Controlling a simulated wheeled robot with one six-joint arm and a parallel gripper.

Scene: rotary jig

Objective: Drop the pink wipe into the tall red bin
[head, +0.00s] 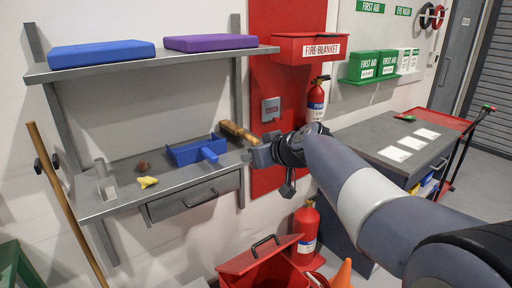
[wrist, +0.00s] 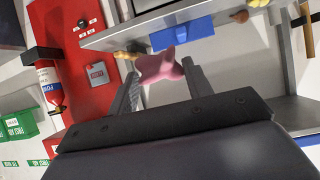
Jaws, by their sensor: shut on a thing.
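The pink wipe (wrist: 163,68) is a crumpled piece held between the two fingers of my gripper (wrist: 160,72) in the wrist view. My gripper (head: 258,153) is in front of the red wall panel in the head view, beside the right end of the lower shelf; the wipe cannot be made out there. A red bin (head: 262,262) stands at the bottom of the head view, below and apart from my gripper. Its lid with a black handle looks tilted up. Its lower part is cut off, so its height cannot be told.
The lower shelf (head: 118,208) holds a blue dustpan (head: 197,150), a wooden-handled brush (head: 238,132) and a yellow piece (head: 147,182). A red fire extinguisher (head: 305,228) and an orange cone (head: 342,274) stand near the bin. A grey cabinet (head: 362,141) is at right.

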